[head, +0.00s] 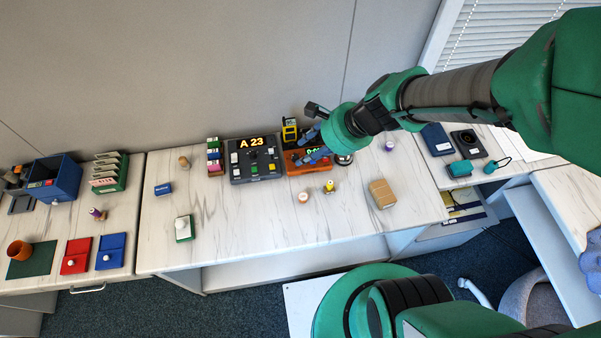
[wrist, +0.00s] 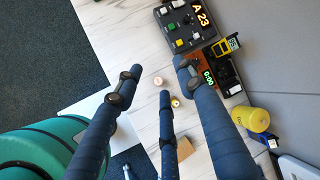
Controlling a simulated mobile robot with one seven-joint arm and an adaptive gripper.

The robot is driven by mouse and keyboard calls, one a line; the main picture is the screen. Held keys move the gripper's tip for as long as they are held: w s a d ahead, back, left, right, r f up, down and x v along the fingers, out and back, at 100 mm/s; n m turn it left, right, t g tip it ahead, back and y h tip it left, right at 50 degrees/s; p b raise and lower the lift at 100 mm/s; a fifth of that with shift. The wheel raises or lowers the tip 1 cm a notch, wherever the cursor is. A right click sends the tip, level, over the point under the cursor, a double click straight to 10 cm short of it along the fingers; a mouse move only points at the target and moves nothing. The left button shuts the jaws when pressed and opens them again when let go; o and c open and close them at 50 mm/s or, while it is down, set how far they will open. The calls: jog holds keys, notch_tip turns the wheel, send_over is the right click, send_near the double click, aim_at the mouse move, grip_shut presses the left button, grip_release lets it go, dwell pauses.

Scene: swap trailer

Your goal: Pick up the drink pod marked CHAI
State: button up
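Several small pod-like pieces stand on the white marble-look counter (head: 240,225), but no CHAI marking is readable. A white and orange one (head: 303,197) and a yellow-topped one (head: 328,188) stand near the middle; two small round pieces also show between my fingers in the wrist view, one upper (wrist: 158,81) and one lower (wrist: 175,101). A purple and white one (head: 389,145) stands further right, and another purple one (head: 97,213) far left. My gripper (head: 306,145) is open and empty, its blue fingers spread above the counter before the orange device.
A dark panel showing A 23 (head: 256,160) stands at the back, beside an orange device (head: 297,168) and a yellow-black gadget (head: 290,131). A tan box (head: 382,193) lies right of the pods. The counter's front middle is clear.

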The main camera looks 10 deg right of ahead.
jog(key=d+f+m+p, duration=0.2)
jog(key=f+m+p, duration=0.1)
jog(key=f+m, duration=0.5)
jog(key=s+d+f+m+h+p, duration=0.1)
jog(key=d+f+m+p, duration=0.1)
jog(key=f+m, duration=0.6)
jog(key=shift+d+f+m+g+p, duration=0.3)
jog(key=shift+d+f+m+p, duration=0.1)
jog(key=shift+f+p, duration=0.25)
jog(key=shift+a+f, duration=0.1)
jog(key=shift+f, duration=0.05)
jog(key=b, duration=0.3)
send_over(304, 196)
jog(key=s+d, duration=0.2)
jog(key=shift+w+d+f, duration=0.1)
jog(key=shift+f, duration=1.8)
jog(key=shift+w+f, duration=0.1)
jog(key=shift+f, duration=1.75)
jog(key=shift+b+x, duration=0.9)
jog(key=shift+x, duration=1.75)
jog(key=shift+c, duration=0.5)
